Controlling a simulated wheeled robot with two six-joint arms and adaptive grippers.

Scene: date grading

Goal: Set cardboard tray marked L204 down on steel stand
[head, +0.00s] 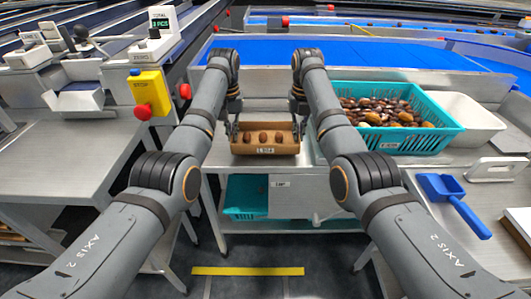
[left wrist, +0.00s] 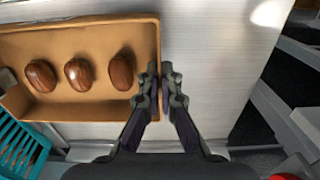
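The cardboard tray (head: 238,148) is brown and open-topped, with a label reading about L204 on its front. It holds three brown dates (head: 263,137) in a row and looks level. My left gripper (head: 234,127) is at its left end; in the left wrist view its fingers (left wrist: 161,82) close on either side of the tray's end wall (left wrist: 158,45). My right gripper (head: 298,122) is at the right end, its fingertips partly hidden by the wall. The steel stand (head: 262,104) shows behind and below the tray. I cannot tell whether the tray touches it.
A teal crate (head: 437,137) full of dates stands right of the tray, beside a white bin (head: 475,118). A blue scoop (head: 450,200) lies further right. A yellow stop box (head: 148,90) with a red button stands left. A blue conveyor (head: 290,52) runs behind.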

